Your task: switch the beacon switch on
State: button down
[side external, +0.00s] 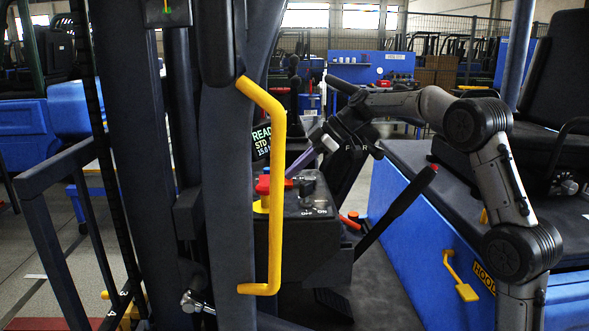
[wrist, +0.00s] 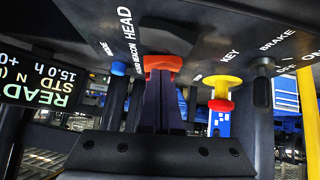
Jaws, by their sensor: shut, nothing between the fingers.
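A control panel (wrist: 215,60) shows in the wrist view with tilted labels; one reads BEACON, between a small blue knob (wrist: 118,68) and an orange-red part (wrist: 163,62). I cannot tell for certain which of these is the beacon switch, or its setting. My gripper (wrist: 163,76) is shut and empty, its purple fingers together, with the tips overlapping the orange-red part. Contact is unclear. In the side view, my gripper (side external: 289,178) reaches down from the right to the console (side external: 310,215), beside a red part (side external: 270,184).
A yellow grab handle (side external: 277,200) and dark post stand before the console. A display (wrist: 40,84) is left. A black lever (side external: 400,210) rises right of the console.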

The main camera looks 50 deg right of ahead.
jog(key=shift+r, duration=0.1)
jog(key=shift+r, duration=0.3)
jog(key=r, duration=0.2)
jog(key=s+r, duration=0.1)
jog(key=r, duration=0.1)
jog(key=shift+s, duration=0.1)
jog(key=v, duration=0.8)
jog(key=shift+s+r, duration=0.2)
jog(key=shift+s, duration=0.3)
jog(key=shift+a, duration=0.1)
jog(key=shift+w+d+r+n+t+h, duration=0.3)
jog(key=shift+w+d+t, duration=0.1)
jog(key=shift+w, duration=0.1)
jog(key=shift+f, duration=0.1)
